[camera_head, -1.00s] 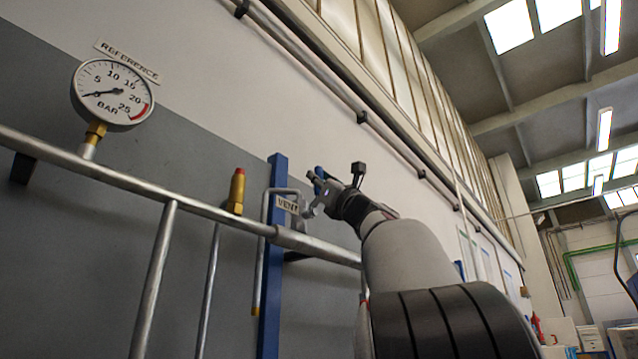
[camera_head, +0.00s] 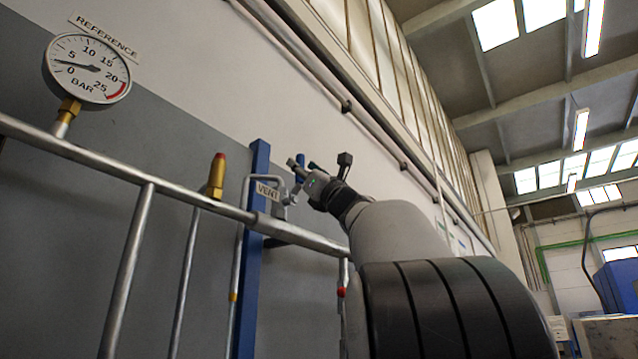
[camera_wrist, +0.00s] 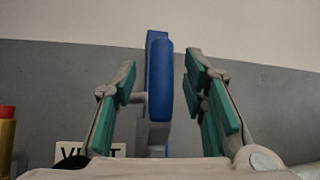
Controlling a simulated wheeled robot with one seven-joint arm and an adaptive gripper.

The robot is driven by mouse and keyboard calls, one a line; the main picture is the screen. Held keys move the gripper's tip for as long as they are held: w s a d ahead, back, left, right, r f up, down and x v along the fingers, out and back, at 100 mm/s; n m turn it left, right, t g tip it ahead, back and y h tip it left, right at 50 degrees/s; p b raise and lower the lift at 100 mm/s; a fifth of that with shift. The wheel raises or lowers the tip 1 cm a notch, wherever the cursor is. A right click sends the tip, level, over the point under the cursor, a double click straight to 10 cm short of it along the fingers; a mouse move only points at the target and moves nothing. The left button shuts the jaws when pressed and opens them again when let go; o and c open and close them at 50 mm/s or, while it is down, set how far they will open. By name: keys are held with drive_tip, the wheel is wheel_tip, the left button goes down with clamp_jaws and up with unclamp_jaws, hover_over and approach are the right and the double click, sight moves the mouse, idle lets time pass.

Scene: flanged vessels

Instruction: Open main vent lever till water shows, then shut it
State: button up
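The blue vent lever handle (camera_wrist: 159,85) stands upright between the two green-padded fingers of my gripper (camera_wrist: 165,95) in the wrist view. The fingers are open, with gaps on both sides of the handle. In the head view my gripper (camera_head: 298,166) is at the lever (camera_head: 300,167), right of the blue post. A tag reading VENT (camera_head: 267,190) hangs beside it. No water shows at the pipe.
A round reference gauge (camera_head: 88,68) is at upper left, its needle between 0 and 5 bar. A grey rail (camera_head: 170,185) crosses in front of the blue post (camera_head: 250,260). A brass fitting with a red top (camera_head: 217,176) stands at the rail.

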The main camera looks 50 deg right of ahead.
drive_tip(key=v, duration=1)
drive_tip(key=shift+f, duration=0.1)
